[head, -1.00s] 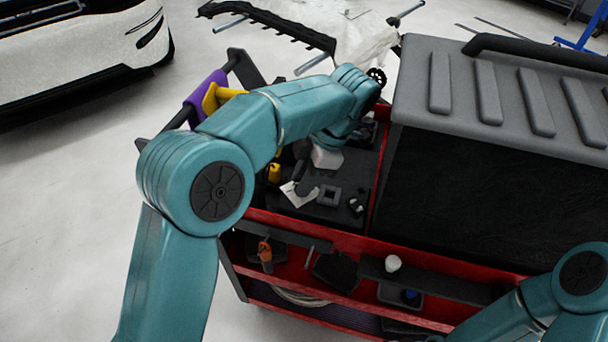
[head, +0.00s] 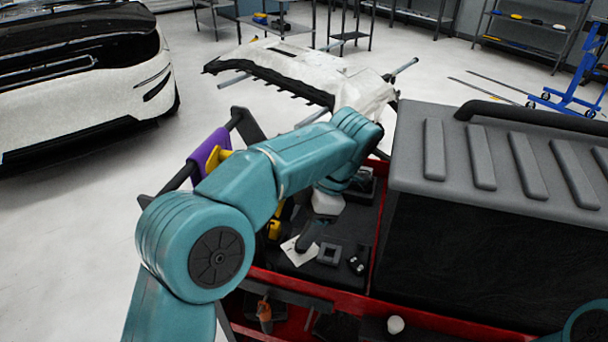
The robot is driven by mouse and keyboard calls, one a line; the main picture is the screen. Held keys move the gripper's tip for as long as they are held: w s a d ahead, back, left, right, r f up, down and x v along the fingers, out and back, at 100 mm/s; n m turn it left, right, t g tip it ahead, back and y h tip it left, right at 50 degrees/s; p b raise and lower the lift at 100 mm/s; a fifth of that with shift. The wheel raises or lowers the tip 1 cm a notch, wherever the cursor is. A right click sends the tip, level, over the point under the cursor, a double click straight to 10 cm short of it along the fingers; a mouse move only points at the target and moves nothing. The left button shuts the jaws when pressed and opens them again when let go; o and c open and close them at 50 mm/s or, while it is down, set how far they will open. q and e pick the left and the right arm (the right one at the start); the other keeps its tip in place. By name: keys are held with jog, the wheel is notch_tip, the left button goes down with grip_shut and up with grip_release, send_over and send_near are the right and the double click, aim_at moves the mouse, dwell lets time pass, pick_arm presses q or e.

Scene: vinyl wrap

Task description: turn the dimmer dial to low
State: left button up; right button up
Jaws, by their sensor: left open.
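My left arm reaches over the cart, and my left gripper (head: 303,246) points down at a small white plate (head: 291,255) on the dark tray. The gripper is open, its dark fingers over or just beside the plate. The plate may be the dimmer's face; the gripper hides part of it, and I cannot make out a dial. I cannot tell whether the fingers touch it. My right gripper is out of view.
The red cart (head: 350,299) has a dark tray with a square black part (head: 329,254) and a small black item (head: 358,260) right of the plate. A large grey-lidded box (head: 480,225) stands at the right.

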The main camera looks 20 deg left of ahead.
pick_arm(q)
notch_tip(320, 180, up, 16)
jog(key=p, duration=0.8)
jog(key=shift+r, duration=0.2)
